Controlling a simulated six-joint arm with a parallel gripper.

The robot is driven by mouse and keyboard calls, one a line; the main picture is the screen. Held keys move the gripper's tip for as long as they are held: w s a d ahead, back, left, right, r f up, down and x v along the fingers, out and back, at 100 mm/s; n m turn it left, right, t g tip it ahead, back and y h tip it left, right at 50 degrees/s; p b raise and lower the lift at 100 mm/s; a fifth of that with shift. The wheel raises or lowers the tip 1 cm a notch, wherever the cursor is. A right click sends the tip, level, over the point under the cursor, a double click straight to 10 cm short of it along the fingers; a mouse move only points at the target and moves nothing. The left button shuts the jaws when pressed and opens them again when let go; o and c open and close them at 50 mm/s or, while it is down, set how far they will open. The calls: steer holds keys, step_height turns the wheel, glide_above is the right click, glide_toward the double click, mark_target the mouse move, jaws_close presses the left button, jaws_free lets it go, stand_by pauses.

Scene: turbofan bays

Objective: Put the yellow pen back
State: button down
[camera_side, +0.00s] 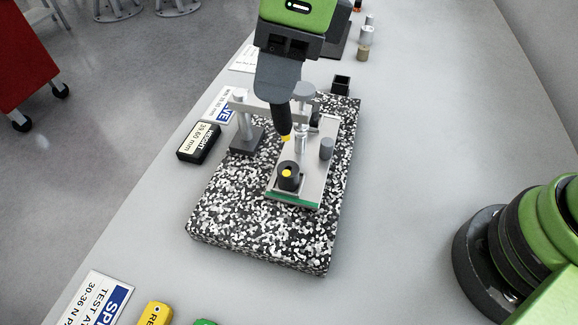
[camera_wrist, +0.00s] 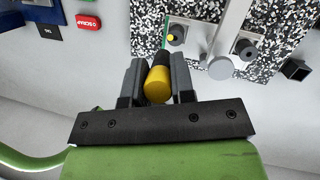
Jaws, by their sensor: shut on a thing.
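The yellow pen (camera_wrist: 158,85) is between the two fingers of my gripper (camera_wrist: 157,78) in the wrist view. Its yellow end faces the camera and a dark part shows beyond it. In the side view my gripper (camera_side: 284,132) points down above the plate on the speckled slab, and a bit of yellow shows at its tip. Most of the pen is hidden there by the fingers. A small, square, black open holder (camera_side: 341,85) stands behind the slab; it also shows at the right of the wrist view (camera_wrist: 296,70). I see no pen in it.
Under my gripper, a metal plate (camera_side: 312,180) on the speckled slab (camera_side: 240,225) carries a black cylinder with a yellow top (camera_side: 288,177) and grey posts. A gauge stand (camera_side: 246,139) and black display (camera_side: 199,143) are to the left. The table right of the slab is clear.

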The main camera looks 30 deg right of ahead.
steer(key=shift+r, duration=0.15)
steer(key=r, duration=0.3)
steer(key=w+r, duration=0.1)
steer(key=shift+d+r, duration=0.3)
steer(key=shift+r, duration=0.1)
steer(key=w+d+m+t+h, duration=0.15)
steer(key=w+d+m, duration=0.25)
steer(key=w+d, duration=0.65)
steer(key=w+d+m+t+h, duration=0.1)
steer(key=w+d+m+t, duration=0.35)
steer(key=d, duration=0.95)
steer(key=shift+g+y, duration=0.25)
steer(key=shift+g, duration=0.45)
steer(key=shift+w+f, duration=0.35)
steer(key=shift+f, duration=3)
steer(key=shift+w+f, duration=0.4)
steer(key=shift+f, duration=3)
steer(key=shift+w+f, duration=0.35)
steer(key=shift+f, duration=3)
steer(key=shift+f, duration=0.15)
steer(key=c, duration=1)
jaws_free()
steer(key=shift+o, duration=0.2)
